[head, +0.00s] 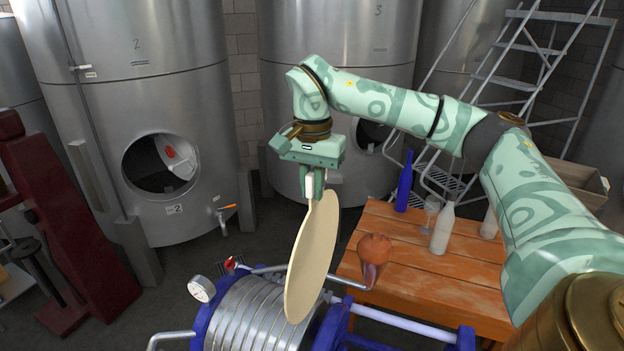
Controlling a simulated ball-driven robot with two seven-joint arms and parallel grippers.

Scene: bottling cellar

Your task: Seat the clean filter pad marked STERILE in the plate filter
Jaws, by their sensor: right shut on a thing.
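My right gripper (314,190) points down and is shut on the upper edge of a round cream filter pad (310,262). The pad hangs upright, seen nearly edge-on, in front of and above the plate filter. No STERILE mark can be read on the side I see. The plate filter (251,318) stands at the bottom of the head view, with blue end frames and a pack of several silvery round plates. The pad hides part of its right side, and I cannot tell whether the pad touches it. My left gripper is not in view.
A wooden table (448,277) at the right holds a blue bottle (404,184), a pale bottle (442,230), a glass (431,212) and a brown round-topped object (374,248). A pressure gauge (201,289) sticks up at the filter's left. Steel tanks (140,60) and a ladder (500,80) stand behind.

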